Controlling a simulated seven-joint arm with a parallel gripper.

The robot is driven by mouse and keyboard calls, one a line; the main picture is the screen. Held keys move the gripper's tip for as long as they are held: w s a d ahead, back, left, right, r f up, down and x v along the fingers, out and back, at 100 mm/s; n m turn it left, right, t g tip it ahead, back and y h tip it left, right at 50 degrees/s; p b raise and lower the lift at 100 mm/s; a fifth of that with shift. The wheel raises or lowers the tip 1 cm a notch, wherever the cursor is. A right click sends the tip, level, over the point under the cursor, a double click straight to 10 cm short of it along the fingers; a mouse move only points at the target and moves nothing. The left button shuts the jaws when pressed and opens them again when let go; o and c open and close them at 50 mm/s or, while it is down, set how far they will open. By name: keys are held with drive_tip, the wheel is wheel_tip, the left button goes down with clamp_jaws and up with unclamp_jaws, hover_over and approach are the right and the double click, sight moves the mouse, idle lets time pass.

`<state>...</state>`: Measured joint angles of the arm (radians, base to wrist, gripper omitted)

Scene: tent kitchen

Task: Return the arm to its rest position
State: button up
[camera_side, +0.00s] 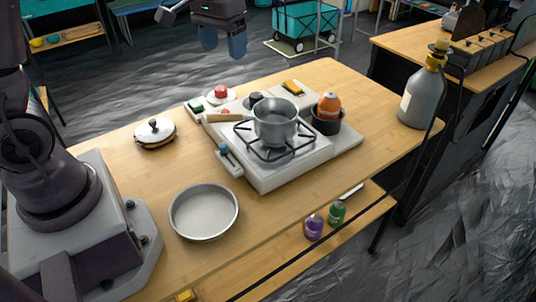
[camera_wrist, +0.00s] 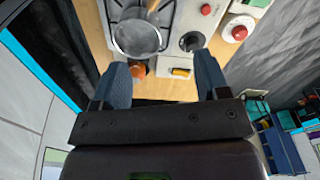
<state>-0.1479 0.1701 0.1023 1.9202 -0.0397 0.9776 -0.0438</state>
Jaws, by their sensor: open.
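My gripper (camera_side: 223,42) hangs in the air above and behind the stove's far side, near the top of the side view. Its two blue fingers are apart with nothing between them. In the wrist view my gripper (camera_wrist: 162,85) is also open and empty, with the table edge and stove seen beyond the fingertips. It touches nothing that I can see. The upper part of my arm is cut off by the top of the side view.
A grey pot (camera_side: 275,124) stands on the stove (camera_side: 290,177). An orange item (camera_side: 329,105) sits in a dark bowl (camera_side: 326,125). A round pan (camera_side: 204,212), a lid (camera_side: 155,132) and a gas bottle (camera_side: 422,98) stand on the wooden table (camera_side: 150,185). Air around my gripper looks clear.

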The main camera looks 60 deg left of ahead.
drive_tip(key=s+d+r+m+t, duration=0.1)
drive_tip(key=s+d+r+t, duration=0.1)
drive_tip(key=s, duration=0.6)
drive_tip(key=s+d+r+m+t, duration=0.2)
drive_tip(key=s+d+r, duration=0.2)
drive_tip(key=s+d, duration=0.2)
drive_tip(key=shift+s+d+r+m+t, duration=0.2)
drive_tip(key=shift+s+r+m+t, duration=0.15)
drive_tip(key=shift+s, duration=0.6)
drive_tip(key=shift+f, duration=0.1)
